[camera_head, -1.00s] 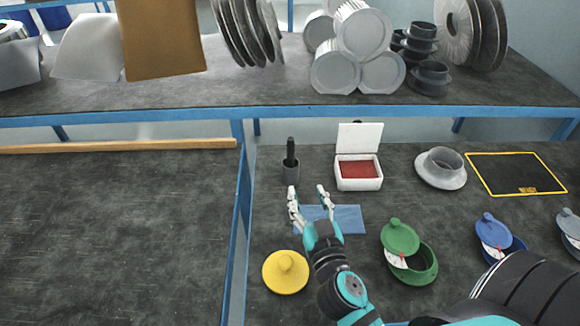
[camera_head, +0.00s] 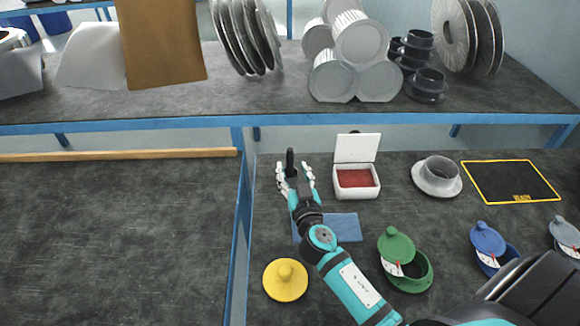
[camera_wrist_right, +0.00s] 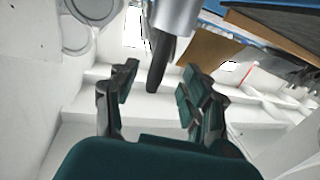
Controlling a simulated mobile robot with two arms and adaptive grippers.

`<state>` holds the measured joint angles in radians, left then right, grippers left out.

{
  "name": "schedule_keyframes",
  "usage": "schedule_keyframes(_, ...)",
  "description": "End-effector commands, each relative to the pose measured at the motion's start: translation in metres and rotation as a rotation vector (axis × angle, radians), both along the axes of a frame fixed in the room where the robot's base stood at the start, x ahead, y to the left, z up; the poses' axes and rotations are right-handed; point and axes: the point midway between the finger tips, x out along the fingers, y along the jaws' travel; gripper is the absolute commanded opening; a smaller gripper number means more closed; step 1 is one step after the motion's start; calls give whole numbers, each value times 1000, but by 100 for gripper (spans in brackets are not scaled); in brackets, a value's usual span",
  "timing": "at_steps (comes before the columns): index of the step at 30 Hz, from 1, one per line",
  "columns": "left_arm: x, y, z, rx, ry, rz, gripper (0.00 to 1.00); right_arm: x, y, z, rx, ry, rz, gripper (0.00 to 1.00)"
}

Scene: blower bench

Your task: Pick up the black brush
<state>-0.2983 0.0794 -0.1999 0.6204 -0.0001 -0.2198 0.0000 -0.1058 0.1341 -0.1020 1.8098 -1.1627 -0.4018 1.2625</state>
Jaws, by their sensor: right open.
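The black brush (camera_head: 290,160) stands upright, its dark handle up, in a small grey cup that my right gripper now mostly hides in the head view. My right gripper (camera_head: 295,173) is open, its fingers on either side of the brush and cup in that view. In the right wrist view, the brush handle (camera_wrist_right: 157,62) sticks out of the grey metal cup (camera_wrist_right: 176,16), between and beyond the open fingertips (camera_wrist_right: 158,82). Nothing is held, and I cannot tell whether a finger touches the brush. My left gripper is not in view.
A white box (camera_head: 356,182) with a red pad and raised lid stands right of the brush. A blue cloth (camera_head: 346,228) lies under my right arm. A yellow lid (camera_head: 285,280) and green pot (camera_head: 418,272) are nearer. A blue-edged shelf (camera_head: 400,118) spans behind.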

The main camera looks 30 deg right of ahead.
Motion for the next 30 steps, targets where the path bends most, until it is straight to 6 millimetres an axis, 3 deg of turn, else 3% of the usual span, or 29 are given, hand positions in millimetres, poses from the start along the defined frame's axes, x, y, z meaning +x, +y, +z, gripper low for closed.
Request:
schedule_keyframes(4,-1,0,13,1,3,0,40,22,-8,6,-4,-1,0,47)
schedule_keyframes(9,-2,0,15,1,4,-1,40,41,-13,3,-1,-2,0,47)
schedule_keyframes(17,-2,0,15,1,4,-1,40,44,-14,2,0,-1,0,47)
schedule_keyframes(28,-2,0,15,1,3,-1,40,44,-13,2,0,0,0,1)
schedule_keyframes(30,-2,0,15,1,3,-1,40,44,-13,2,0,-1,0,0)
